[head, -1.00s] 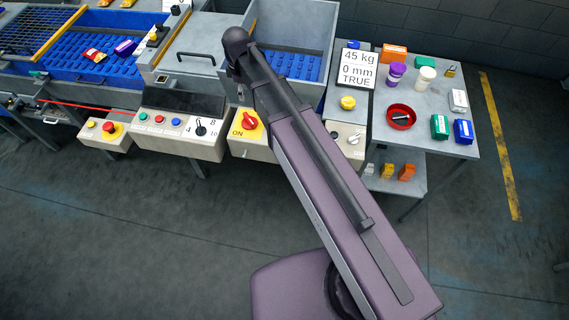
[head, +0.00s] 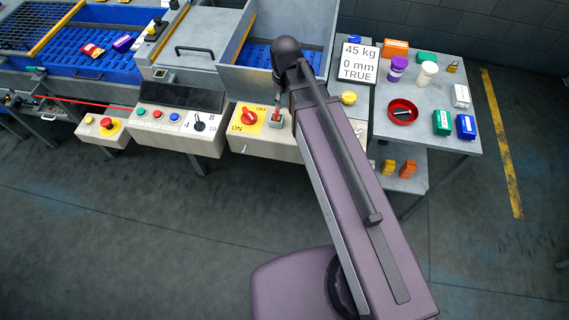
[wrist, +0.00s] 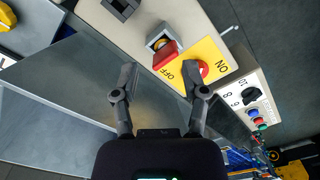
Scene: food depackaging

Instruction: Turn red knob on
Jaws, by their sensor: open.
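The red knob (head: 249,116) sits on a yellow plate (head: 262,127) marked ON at lower left and OFF at upper right, on the front of a pale control box (head: 270,148). I cannot tell clearly which label the knob points to. In the head view my arm mostly hides the gripper.
A grey block with a red part (head: 277,116) stands right of the plate; it also shows in the wrist view (wrist: 164,48). Left is a panel with a black dial (head: 200,123) and buttons. A yellow knob (head: 348,98) and a table with a red bowl (head: 403,112) are right.

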